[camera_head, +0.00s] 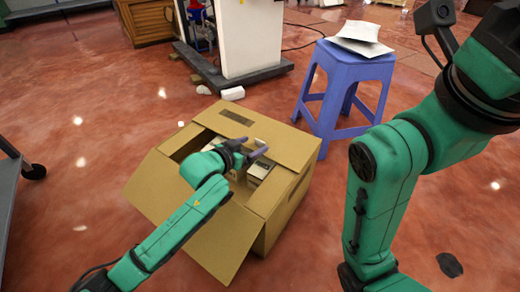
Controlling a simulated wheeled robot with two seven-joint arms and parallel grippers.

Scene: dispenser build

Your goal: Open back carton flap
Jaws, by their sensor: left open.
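A brown cardboard carton (283,215) stands on the floor at the middle. Its back flap (270,138) lies inward over the far part of the opening. The left flap (158,187) and front flap (216,244) are folded outward. Pale boxed items (260,172) show inside. My left gripper (258,150) is open above the opening, near the inner edge of the back flap; I cannot tell whether it touches. My left arm hides part of the opening. My right arm stands at the right, with its gripper out of view.
A blue stool (342,88) with papers (361,38) on top stands behind the carton to the right. A white cabinet-like unit (247,38) on a dark base stands behind it. Small white objects (232,94) lie on the floor. A grey cart edge (8,190) is at the left.

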